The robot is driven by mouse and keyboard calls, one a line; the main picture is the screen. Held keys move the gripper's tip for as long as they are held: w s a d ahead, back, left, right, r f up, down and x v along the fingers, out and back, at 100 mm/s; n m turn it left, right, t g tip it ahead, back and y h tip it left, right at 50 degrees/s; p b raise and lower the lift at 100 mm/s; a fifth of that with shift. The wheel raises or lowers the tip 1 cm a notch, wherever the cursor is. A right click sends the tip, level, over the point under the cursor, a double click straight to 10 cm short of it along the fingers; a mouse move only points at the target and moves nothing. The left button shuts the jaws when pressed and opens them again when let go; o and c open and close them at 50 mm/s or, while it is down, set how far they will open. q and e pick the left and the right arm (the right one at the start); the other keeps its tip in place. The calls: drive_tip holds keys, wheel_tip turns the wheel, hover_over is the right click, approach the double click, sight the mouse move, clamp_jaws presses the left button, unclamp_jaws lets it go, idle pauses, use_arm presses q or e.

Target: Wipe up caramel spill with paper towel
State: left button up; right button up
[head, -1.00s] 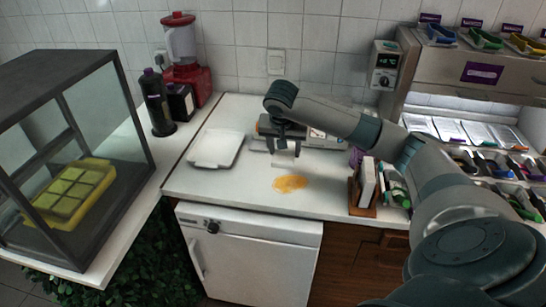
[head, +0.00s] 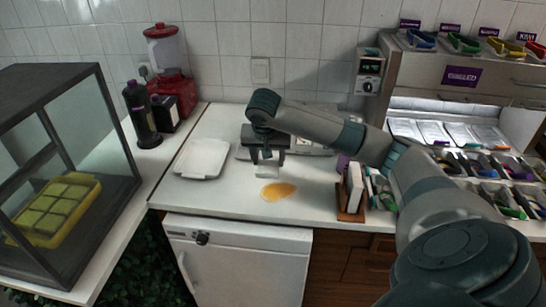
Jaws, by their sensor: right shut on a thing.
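The caramel spill (head: 279,192) is an orange-yellow puddle on the white counter (head: 225,203), near its front edge. My right gripper (head: 266,168) is above the counter, just behind and left of the spill. It points down and is shut on a small white piece, which looks like the paper towel (head: 266,174). The towel's lower edge is close to the counter; I cannot tell whether it touches. It does not cover the spill. My left gripper is not in view.
A white tray (head: 203,158) lies to the left on the counter. A grey appliance (head: 307,147) stands behind the gripper. A wooden holder (head: 351,205) with a white item stands right of the spill. A glass case (head: 105,146) is at far left. The counter left of the spill is clear.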

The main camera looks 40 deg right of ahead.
drive_tip(key=s+a+r+n+y, duration=0.1)
drive_tip(key=a+r+n, duration=0.1)
drive_tip(key=a, duration=0.7)
drive_tip(key=s+a+r+n+t+y, duration=0.1)
drive_tip(key=a+n, duration=0.3)
drive_tip(key=a, duration=0.5)
drive_tip(key=s+a+r+n+y, duration=0.1)
drive_tip(key=s+a+r+n, duration=0.1)
drive_tip(key=a, duration=0.8)
drive_tip(key=shift+s+r+n, duration=0.4)
drive_tip(key=shift+s+n, duration=0.3)
